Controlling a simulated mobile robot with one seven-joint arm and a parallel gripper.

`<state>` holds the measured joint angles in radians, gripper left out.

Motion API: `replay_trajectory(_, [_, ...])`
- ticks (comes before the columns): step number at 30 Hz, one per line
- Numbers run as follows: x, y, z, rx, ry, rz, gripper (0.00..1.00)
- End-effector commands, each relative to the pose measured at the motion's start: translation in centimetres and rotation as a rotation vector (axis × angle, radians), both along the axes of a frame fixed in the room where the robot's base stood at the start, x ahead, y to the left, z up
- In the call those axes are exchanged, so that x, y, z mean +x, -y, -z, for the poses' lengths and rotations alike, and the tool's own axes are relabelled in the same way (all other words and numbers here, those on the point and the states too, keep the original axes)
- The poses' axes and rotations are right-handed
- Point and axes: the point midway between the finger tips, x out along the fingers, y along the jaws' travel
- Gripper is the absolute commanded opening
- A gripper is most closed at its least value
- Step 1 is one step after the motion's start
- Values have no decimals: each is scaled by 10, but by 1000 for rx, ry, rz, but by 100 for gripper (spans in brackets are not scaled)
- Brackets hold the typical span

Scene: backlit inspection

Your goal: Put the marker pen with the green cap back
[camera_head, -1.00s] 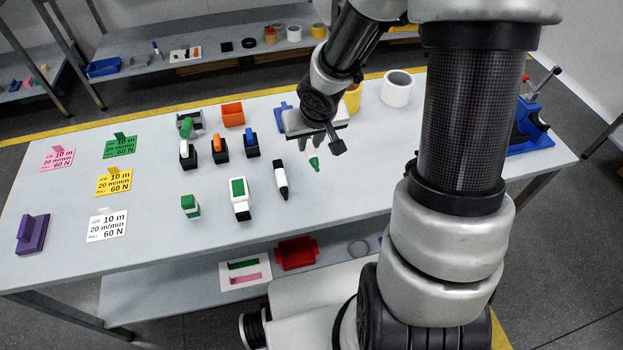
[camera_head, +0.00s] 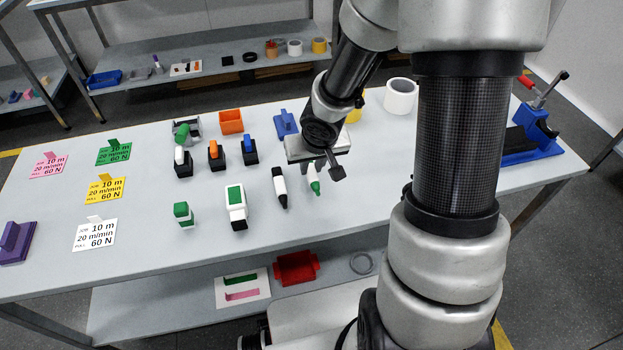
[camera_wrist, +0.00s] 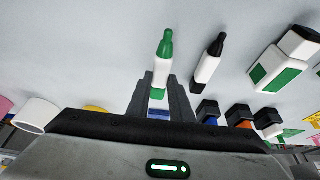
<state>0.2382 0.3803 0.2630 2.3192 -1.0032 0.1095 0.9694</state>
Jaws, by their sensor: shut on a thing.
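The marker pen with the green cap (camera_head: 313,180) has a white body and is in my gripper (camera_head: 311,166). In the wrist view, the jaws (camera_wrist: 159,94) are shut on its white body, with the green-capped end of the marker (camera_wrist: 163,60) pointing away from the gripper. In the head view the cap points towards the front edge of the table. I cannot tell whether the pen touches the table. A similar marker with a black cap (camera_head: 279,187) lies just left of it, apart; it also shows in the wrist view (camera_wrist: 207,68).
Left of the markers are a white-and-green bottle (camera_head: 236,208) and a green-topped block (camera_head: 183,214). Behind stand black holders with white, orange (camera_head: 214,154) and blue tops. A white roll (camera_head: 401,96) and blue vise (camera_head: 530,140) are at right. The table front is clear.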

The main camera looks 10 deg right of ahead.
Motion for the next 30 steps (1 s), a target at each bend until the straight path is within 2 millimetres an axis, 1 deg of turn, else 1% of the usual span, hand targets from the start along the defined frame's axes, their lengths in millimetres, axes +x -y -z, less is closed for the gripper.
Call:
replay_trajectory(1, [-1, 0, 18, 0, -2, -1, 0])
replay_trajectory(3, [0, -1, 29, 0, -1, -2, 0])
replay_trajectory(5, [0, -1, 33, 1, 0, -1, 0])
replay_trajectory(11, [-1, 0, 31, 1, -2, 0, 0])
replay_trajectory(12, [-1, 0, 31, 1, -2, 1, 23])
replay_trajectory(15, [-1, 0, 31, 0, -2, 0, 38])
replay_trajectory(23, [0, 0, 31, 0, -1, 0, 38])
replay_trajectory(27, [0, 0, 36, 0, -1, -1, 38])
replay_trajectory(28, [-1, 0, 32, 0, 0, 0, 38])
replay_trajectory(30, [-5, 0, 15, 0, 1, 1, 38])
